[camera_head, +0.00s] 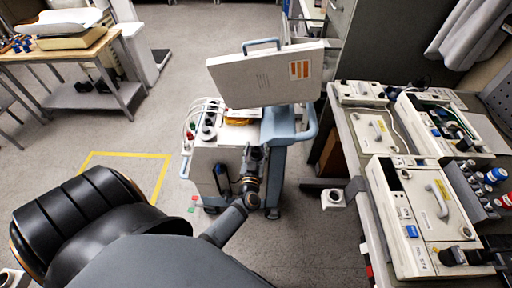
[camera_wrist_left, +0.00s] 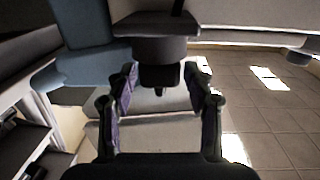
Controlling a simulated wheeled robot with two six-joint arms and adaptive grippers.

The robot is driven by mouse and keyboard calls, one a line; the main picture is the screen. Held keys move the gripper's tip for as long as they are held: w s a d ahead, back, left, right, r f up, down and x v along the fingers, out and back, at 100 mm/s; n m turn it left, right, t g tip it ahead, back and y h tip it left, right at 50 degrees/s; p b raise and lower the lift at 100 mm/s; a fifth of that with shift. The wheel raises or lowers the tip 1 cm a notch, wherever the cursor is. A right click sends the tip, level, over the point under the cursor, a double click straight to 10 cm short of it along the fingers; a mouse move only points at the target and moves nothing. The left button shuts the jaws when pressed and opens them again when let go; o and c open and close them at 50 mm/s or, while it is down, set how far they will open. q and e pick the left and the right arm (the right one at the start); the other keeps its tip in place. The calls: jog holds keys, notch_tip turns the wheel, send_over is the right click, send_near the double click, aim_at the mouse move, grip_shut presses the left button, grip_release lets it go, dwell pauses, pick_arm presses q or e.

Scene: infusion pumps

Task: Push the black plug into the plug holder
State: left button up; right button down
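My left gripper (camera_head: 254,160) is over the front of a grey-blue wheeled cart (camera_head: 282,150) in the head view. In the left wrist view my left gripper (camera_wrist_left: 160,72) has its two fingers apart. A black plug-like piece (camera_wrist_left: 161,74) with a small tip pointing down shows between the fingertips, under a wider dark collar. Whether the fingers touch it, I cannot tell. A dark hanging piece (camera_head: 221,180) is on the cart's front, left of my gripper. I cannot make out the plug holder for certain. My right gripper does not show.
A white tilted panel (camera_head: 262,77) stands over the cart. Several cream pumps, one nearest (camera_head: 425,215), stand on the right-hand bench, with a dark fitting (camera_head: 468,257) at the near one. A wooden table (camera_head: 62,52) is at the far left. Yellow tape (camera_head: 126,154) marks open floor.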

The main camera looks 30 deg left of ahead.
pick_arm(q)
jog(key=v, duration=0.7)
jog(key=shift+s, duration=0.25)
jog(key=shift+d+f, duration=0.1)
jog(key=shift+d, duration=0.05)
jog(key=s+d+f+m+g+h, duration=0.2)
jog(key=s+f, duration=0.1)
jog(key=f, duration=0.6)
jog(key=s+d+f+m+g+h, duration=0.1)
jog(key=s+d+f+g+h, duration=0.2)
jog(key=f, duration=0.5)
jog(key=s+d+f+m+g+h, duration=0.15)
jog(key=s+f, duration=0.25)
jog(key=f, duration=0.5)
jog(key=s+a+f+g, duration=0.2)
jog(key=s+f, duration=0.2)
jog(key=s, duration=0.4)
jog(key=s+a+f+m+g, duration=0.1)
jog(key=s+a+f+g, duration=0.1)
jog(key=s, duration=0.6)
jog(key=s+a+f+g, duration=0.2)
jog(key=s+f+g, duration=0.2)
jog(key=s+f, duration=0.3)
jog(key=shift+s+h, duration=0.45)
jog(key=shift+s, duration=0.4)
